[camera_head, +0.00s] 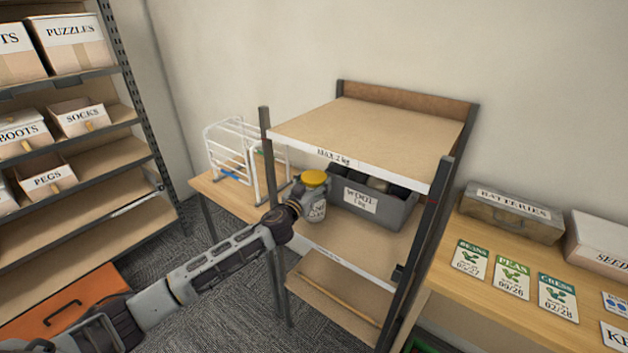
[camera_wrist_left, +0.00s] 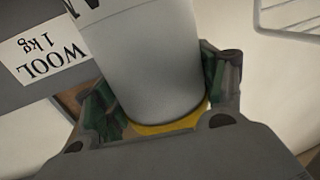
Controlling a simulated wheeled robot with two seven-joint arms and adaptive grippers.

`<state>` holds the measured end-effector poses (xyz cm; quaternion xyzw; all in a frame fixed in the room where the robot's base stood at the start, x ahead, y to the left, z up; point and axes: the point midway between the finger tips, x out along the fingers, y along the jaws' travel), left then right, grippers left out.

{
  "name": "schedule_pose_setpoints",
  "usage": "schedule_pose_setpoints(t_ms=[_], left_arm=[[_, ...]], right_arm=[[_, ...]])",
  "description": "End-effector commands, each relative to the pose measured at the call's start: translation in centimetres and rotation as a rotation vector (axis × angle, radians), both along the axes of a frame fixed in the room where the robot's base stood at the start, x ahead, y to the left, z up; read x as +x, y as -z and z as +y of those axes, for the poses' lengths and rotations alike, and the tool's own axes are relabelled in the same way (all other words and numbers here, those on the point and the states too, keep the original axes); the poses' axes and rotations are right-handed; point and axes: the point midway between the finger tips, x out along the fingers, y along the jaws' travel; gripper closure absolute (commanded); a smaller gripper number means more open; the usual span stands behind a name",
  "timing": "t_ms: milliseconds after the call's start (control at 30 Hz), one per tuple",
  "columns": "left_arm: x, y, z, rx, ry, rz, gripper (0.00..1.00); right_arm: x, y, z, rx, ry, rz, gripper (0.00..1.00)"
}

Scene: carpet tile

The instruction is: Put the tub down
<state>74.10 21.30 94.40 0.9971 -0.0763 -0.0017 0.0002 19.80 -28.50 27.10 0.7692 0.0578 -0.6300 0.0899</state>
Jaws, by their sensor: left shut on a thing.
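The tub (camera_head: 315,208) is a pale, labelled cylinder with a yellow lid, at the middle shelf of the small rack in the head view. My left gripper (camera_head: 296,196) is shut on the tub from its left side. The left wrist view shows the grey-white tub (camera_wrist_left: 155,65) between my left gripper's fingers (camera_wrist_left: 160,90), with its yellow lid toward the bottom of the picture. The middle shelf (camera_head: 372,245) lies below the tub. I cannot tell whether the tub's base touches it. My right gripper is not in view.
A grey bin labelled wool (camera_head: 395,212) stands just right of and behind the tub. The top board (camera_head: 370,135), marked with a weight limit, is above. Rack posts (camera_head: 425,230) flank the shelf. A white wire rack (camera_head: 235,150) stands on a table at left. Shelf front right is clear.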

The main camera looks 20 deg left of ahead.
Motion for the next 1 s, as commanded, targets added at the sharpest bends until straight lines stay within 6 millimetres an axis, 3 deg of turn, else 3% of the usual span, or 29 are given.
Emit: schedule_pose_setpoints(t_ms=[33,467,500,633,1000], left_arm=[[0.1,-0.6,0.0,-0.002,0.001,-0.011,1.0],[0.1,-0.5,0.0,-0.002,0.001,-0.011,1.0],[0.0,0.0,0.0,0.0,0.0,-0.001,0.24],[0.0,0.0,0.0,0.0,0.0,-0.001,0.08],[0.0,0.0,0.0,0.0,0.0,-0.001,0.08]], right_arm=[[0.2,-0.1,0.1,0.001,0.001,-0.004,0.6],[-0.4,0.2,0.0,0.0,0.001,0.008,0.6],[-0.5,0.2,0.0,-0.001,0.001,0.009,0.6],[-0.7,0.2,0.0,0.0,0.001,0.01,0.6],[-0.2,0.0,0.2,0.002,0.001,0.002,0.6]])
